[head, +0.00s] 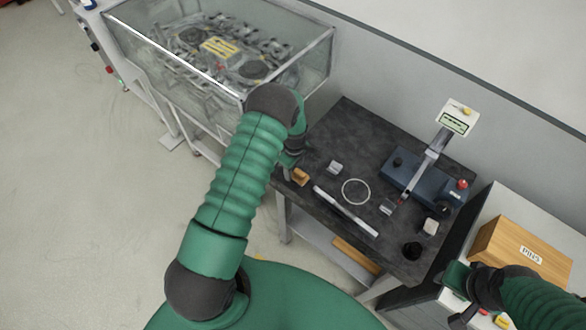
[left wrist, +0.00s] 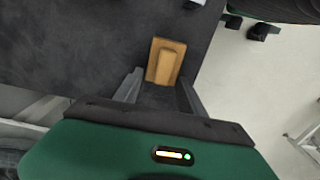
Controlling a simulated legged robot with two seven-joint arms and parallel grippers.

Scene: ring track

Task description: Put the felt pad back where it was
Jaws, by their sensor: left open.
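A tan block with a smaller raised block on top (left wrist: 166,62) lies near the table edge in the left wrist view. It also shows at the near left of the dark table in the head view (head: 300,177). I cannot tell if it is the felt pad; no other thing is clearly felt. My left gripper (left wrist: 160,92) is open. Its fingers are on either side of the near end of the tan block, apparently apart from it. In the head view my left arm mostly hides this gripper. My right gripper (head: 466,296) is at the lower right, its jaws unclear.
The dark table (head: 345,125) holds a grey block (head: 335,167), a white ring (head: 356,192), a long bar (head: 346,211), a blue lever device (head: 420,180), a white block (head: 431,226) and a black round piece (head: 411,250). A clear-walled case (head: 140,40) stands left. A wooden box (head: 515,252) is right.

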